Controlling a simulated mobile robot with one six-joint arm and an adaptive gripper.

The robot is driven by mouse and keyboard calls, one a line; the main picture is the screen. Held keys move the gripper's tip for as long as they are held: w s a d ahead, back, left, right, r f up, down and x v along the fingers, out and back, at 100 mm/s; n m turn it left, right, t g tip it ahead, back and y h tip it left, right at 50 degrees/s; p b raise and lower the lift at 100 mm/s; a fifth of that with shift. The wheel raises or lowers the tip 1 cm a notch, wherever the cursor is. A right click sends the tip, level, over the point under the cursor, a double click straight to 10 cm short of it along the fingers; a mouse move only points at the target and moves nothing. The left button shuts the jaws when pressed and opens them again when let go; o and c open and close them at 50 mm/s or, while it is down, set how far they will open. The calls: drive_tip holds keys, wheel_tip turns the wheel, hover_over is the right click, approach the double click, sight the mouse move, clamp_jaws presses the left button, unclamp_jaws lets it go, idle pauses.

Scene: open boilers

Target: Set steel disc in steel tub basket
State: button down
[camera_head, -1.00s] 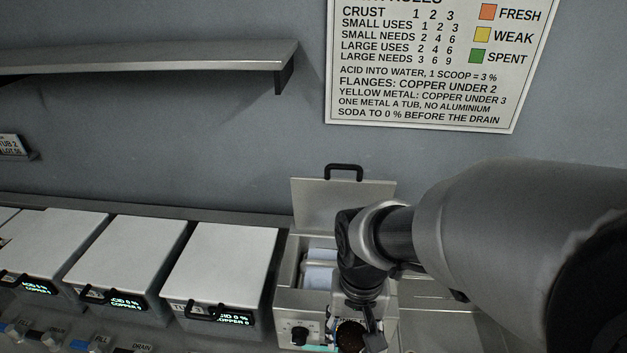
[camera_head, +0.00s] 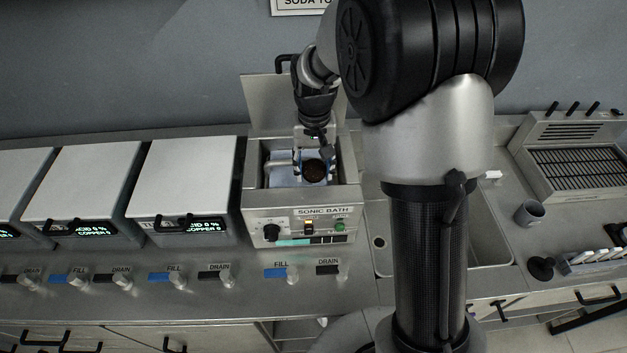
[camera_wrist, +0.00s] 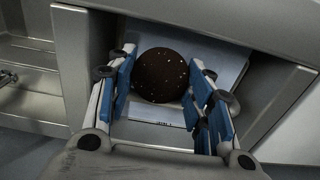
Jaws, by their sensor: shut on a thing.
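The disc, dark brown and speckled (camera_head: 315,171), is in my gripper (camera_head: 312,163) at the mouth of the open sonic bath (camera_head: 262,201). In the wrist view the disc (camera_wrist: 161,76) sits between the blue-padded fingers of my gripper (camera_wrist: 163,85), which are shut on it. Pale blue-white panels show below and behind the disc inside the bath. I cannot tell whether the disc touches anything in there. Several tubs with closed lids, one of them the near tub (camera_head: 185,180), stand left of the bath. I cannot make out which is the steel tub, and no tub basket shows.
The bath's lid (camera_head: 262,100) stands raised at the back. FILL and DRAIN valves (camera_head: 220,273) line the counter front. A sink (camera_head: 490,262) lies right of the bath, partly behind my arm. A grey cup (camera_head: 529,213) and a grilled unit (camera_head: 575,165) stand farther right.

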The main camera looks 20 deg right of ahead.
sight(314, 177)
wheel_tip(314, 177, down, 4)
drive_tip(key=shift+w+r, duration=0.15)
drive_tip(key=shift+r, duration=0.1)
drive_tip(key=shift+f, duration=0.35)
wheel_tip(314, 177, down, 3)
drive_tip(key=shift+w+d+r+b, duration=0.1)
drive_tip(key=shift+w+r+b, duration=0.1)
drive_tip(key=shift+b, duration=0.45)
drive_tip(key=c, duration=1.1)
unclamp_jaws()
drive_tip(key=shift+r, duration=0.15)
drive_tip(key=shift+r, duration=0.1)
